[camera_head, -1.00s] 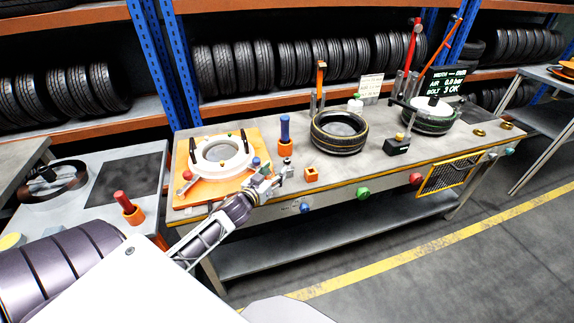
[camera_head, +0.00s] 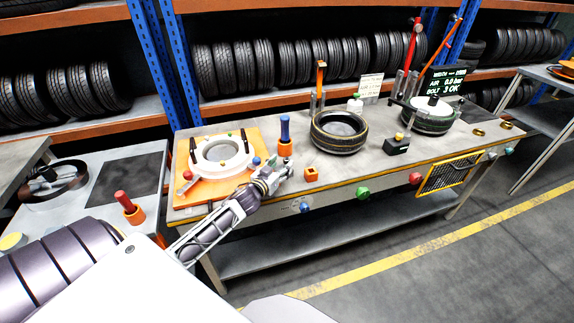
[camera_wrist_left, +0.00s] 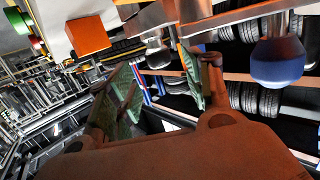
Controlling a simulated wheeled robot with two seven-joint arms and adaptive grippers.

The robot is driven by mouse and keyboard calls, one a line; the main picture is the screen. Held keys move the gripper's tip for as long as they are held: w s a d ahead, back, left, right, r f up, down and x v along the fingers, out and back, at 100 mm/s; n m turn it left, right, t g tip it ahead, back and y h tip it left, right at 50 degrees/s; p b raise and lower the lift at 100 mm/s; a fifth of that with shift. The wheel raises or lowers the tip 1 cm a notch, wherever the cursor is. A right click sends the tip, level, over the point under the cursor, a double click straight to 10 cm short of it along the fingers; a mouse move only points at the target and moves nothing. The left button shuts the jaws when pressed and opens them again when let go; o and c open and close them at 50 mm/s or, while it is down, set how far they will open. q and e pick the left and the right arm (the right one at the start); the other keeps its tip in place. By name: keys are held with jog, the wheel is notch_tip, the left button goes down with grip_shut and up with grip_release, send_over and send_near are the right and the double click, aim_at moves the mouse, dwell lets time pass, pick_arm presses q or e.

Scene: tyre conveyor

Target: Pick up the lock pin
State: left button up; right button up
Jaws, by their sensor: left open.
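A small shiny metal piece with a rounded end, likely the lock pin (camera_wrist_left: 158,55), shows in the left wrist view just beyond my left fingertips. My right gripper is not in view.
An orange block (camera_head: 311,174) stands right of my gripper. A blue-handled tool (camera_head: 285,130) and a tyre (camera_head: 338,146) stand behind.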

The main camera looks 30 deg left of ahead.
aim_at(285, 160)
pick_arm(q)
jog(key=shift+w, duration=0.2)
jog(key=shift+w+a+f, duration=0.15)
jog(key=shift+w+f, duration=0.05)
jog(key=shift+w, duration=1.1)
jog(key=shift+w+a+f, duration=0.1)
jog(key=shift+w+f, duration=0.1)
jog(key=shift+w, duration=1.05)
jog(key=shift+c, duration=0.8)
grip_shut()
jog(key=shift+r, duration=0.1)
